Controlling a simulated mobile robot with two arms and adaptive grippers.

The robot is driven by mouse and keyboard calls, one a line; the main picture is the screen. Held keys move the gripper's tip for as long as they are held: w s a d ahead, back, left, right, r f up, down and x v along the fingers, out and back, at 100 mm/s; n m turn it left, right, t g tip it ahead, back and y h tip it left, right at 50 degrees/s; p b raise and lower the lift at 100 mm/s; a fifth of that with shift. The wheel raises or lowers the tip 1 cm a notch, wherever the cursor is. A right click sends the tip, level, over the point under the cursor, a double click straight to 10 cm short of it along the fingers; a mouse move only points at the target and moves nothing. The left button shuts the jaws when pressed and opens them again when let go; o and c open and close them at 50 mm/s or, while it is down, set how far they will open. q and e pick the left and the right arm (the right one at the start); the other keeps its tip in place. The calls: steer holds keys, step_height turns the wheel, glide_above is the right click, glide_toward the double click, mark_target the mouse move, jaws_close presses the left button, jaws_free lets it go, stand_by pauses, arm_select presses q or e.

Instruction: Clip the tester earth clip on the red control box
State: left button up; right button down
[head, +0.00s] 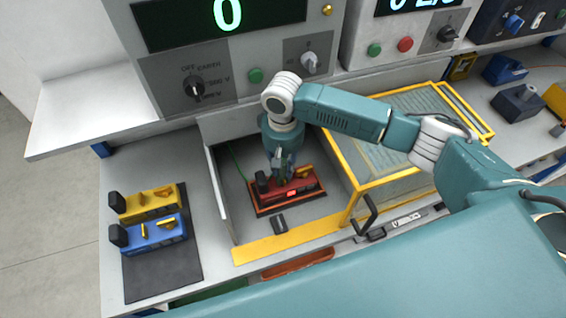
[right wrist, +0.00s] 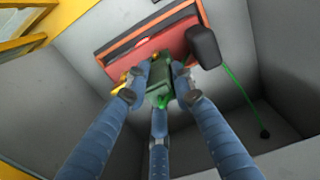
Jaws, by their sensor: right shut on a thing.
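The red control box (head: 298,190) lies in an orange-edged cradle inside the grey test bay. In the right wrist view the red box (right wrist: 135,55) is at the top, with a black end piece (right wrist: 203,46) beside it. My right gripper (head: 283,168) points down over the box. Its blue fingers are shut on the green earth clip (right wrist: 160,80), which is right at the box's edge. I cannot tell whether the clip bites on the box. A green lead (right wrist: 240,90) runs to the bay wall. My left gripper is not in view.
A yellow-framed clear cover (head: 375,183) with a black handle stands right of the box. Yellow (head: 150,203) and blue (head: 155,233) control boxes lie on a dark mat at left. The tester panel (head: 230,60), reading 0, is behind. A small black part (head: 279,223) lies before the cradle.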

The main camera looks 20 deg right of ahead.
steer(key=c, duration=1.4)
jaws_free()
step_height(320, 180, up, 12)
